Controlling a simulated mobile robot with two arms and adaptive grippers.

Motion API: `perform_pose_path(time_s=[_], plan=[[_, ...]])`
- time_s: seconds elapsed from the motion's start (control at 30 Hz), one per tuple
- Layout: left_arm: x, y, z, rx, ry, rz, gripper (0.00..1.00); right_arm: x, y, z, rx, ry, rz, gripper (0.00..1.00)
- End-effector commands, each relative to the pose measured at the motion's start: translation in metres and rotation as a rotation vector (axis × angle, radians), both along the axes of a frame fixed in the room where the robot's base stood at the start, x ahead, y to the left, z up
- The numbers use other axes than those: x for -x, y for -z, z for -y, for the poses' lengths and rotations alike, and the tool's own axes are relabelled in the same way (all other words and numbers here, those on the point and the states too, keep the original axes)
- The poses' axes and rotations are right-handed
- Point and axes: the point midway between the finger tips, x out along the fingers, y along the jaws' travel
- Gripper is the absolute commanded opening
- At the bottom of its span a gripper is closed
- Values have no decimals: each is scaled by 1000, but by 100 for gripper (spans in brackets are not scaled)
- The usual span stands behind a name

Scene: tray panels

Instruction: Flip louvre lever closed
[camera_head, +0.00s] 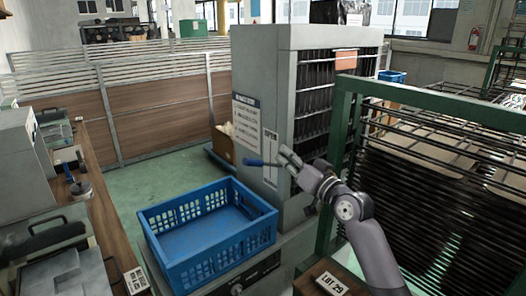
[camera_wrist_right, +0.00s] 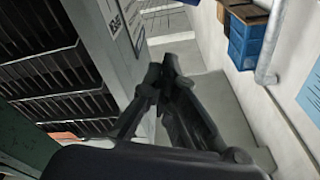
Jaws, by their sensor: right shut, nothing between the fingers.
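The louvre lever (camera_head: 254,162) has a blue handle and sticks out to the left from the narrow side of the tall grey cabinet (camera_head: 262,75). It lies nearly level, just below the OPEN marking on its plate (camera_head: 270,140). My right gripper (camera_head: 286,156) is at the lever's right end, close to the plate; I cannot tell whether they touch. Its fingers are together and empty, and they also show in the right wrist view (camera_wrist_right: 168,70). I cannot make out the lever in that view. My left gripper is not in view.
An empty blue crate (camera_head: 205,262) stands in front of the cabinet, below the lever. A green-framed rack (camera_head: 430,97) with dark trays stands at the right, beside my right arm. A wooden bench (camera_head: 103,215) runs along the left. Green floor (camera_head: 150,188) lies clear behind the crate.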

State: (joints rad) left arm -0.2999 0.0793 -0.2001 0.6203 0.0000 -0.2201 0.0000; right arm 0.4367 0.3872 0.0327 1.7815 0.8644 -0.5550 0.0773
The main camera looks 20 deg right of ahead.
Motion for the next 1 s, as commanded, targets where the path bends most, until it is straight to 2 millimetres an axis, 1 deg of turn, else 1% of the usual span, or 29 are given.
perform_pose_path(time_s=[0.3,0.43,0.57,0.7,0.9,0.97,1.0], plan=[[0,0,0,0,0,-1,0,-1,0,0,0,0,0,0],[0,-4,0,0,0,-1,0,-9,-3,-2,-2,1,-1,0],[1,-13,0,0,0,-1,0,-29,-7,-9,-2,1,-1,0],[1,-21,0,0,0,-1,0,-56,-11,-16,-3,0,-2,0],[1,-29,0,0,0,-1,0,-91,-14,-27,-1,0,-2,0],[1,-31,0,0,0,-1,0,-98,-12,-30,-1,0,-5,0],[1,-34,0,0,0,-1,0,-93,-2,-32,0,0,-8,0]])
